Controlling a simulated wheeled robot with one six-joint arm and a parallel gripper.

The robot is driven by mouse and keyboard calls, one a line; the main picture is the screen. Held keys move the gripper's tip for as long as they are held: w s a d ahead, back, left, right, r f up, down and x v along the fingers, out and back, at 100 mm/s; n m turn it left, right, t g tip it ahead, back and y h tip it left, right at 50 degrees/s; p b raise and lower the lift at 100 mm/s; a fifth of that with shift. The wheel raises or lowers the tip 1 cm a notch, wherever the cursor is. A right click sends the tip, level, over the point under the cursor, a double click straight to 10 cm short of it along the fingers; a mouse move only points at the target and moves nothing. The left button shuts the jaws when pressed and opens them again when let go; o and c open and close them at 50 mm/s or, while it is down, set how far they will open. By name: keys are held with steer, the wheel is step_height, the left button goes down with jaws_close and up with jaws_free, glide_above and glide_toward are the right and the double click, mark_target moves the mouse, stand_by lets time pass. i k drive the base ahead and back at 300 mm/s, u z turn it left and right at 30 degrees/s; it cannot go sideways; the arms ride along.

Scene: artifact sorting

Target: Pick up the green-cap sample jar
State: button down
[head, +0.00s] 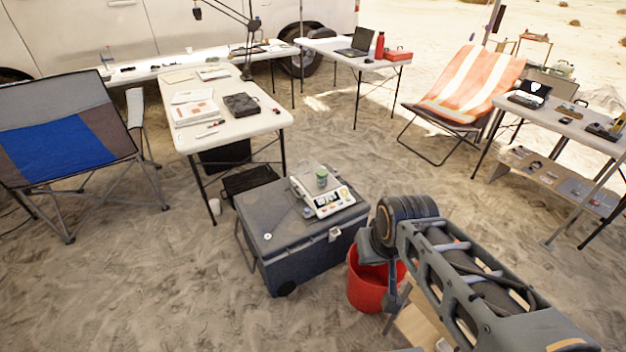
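The small jar with a green cap (321,175) stands upright on the plate of a white scale (328,203). The scale sits on the lid of a dark grey cooler box (285,222) on the sand. Part of my arm fills the lower right of the head view, right of the cooler.
A red bucket (369,290) stands right of the cooler, partly behind my arm. A white folding table (240,125) with papers and a dark case stands behind the cooler. A blue-grey camp chair (68,143) is at left. Sand in front of the cooler is clear.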

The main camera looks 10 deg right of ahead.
mark_target(321, 183)
steer(key=u, duration=0.7)
steer(key=i, duration=1.35)
steer(key=z, duration=0.25)
